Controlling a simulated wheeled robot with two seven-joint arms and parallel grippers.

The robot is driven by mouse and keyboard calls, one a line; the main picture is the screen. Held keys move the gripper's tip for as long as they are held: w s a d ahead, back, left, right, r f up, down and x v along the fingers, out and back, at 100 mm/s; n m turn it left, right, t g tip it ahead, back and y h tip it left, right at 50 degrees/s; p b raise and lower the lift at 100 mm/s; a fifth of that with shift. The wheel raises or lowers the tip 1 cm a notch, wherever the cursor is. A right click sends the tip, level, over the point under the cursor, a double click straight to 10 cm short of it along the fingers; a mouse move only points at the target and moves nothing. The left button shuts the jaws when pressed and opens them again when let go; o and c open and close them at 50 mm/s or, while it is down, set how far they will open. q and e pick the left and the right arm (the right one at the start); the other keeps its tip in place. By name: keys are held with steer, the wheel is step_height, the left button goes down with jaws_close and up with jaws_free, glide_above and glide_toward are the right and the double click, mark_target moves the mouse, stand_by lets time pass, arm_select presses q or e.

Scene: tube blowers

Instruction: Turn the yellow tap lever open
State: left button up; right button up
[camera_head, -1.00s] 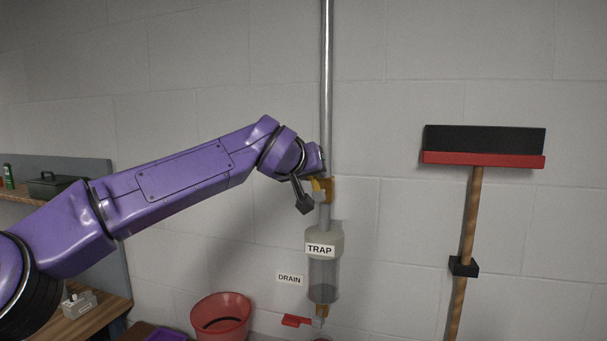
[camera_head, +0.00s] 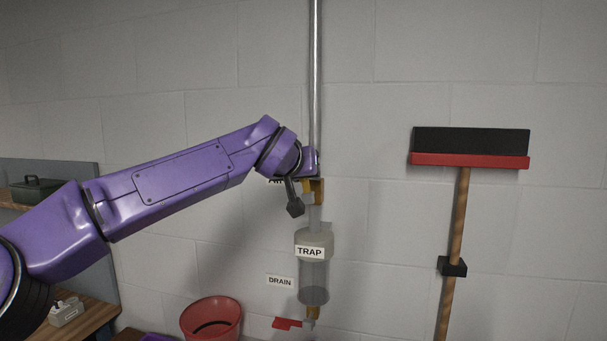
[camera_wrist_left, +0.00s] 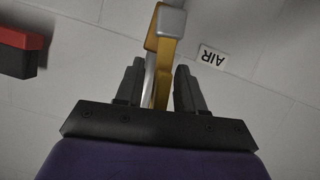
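The yellow tap (camera_head: 318,188) sits on the vertical metal pipe above the clear TRAP bowl (camera_head: 313,280), partly hidden by my left wrist. My left gripper (camera_head: 296,200) is beside it in the head view. In the left wrist view the yellow lever (camera_wrist_left: 161,75) reaches down between the two dark fingers of my left gripper (camera_wrist_left: 160,85). The fingers stand apart, with a visible gap to the right one. Whether the left finger touches is unclear. My right gripper is out of view.
A red drain lever (camera_head: 287,323) is below the trap, near the DRAIN label (camera_head: 280,281). A red bucket (camera_head: 212,318) stands at lower left. A squeegee (camera_head: 470,150) hangs on the wall at right. The AIR label (camera_wrist_left: 212,57) is right of the lever in the wrist view.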

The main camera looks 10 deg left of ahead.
arm_select(q)
steer(key=shift+s, duration=0.25)
steer(key=b+v, duration=0.3)
steer(key=v, duration=0.7)
steer(key=shift+w+a, duration=0.1)
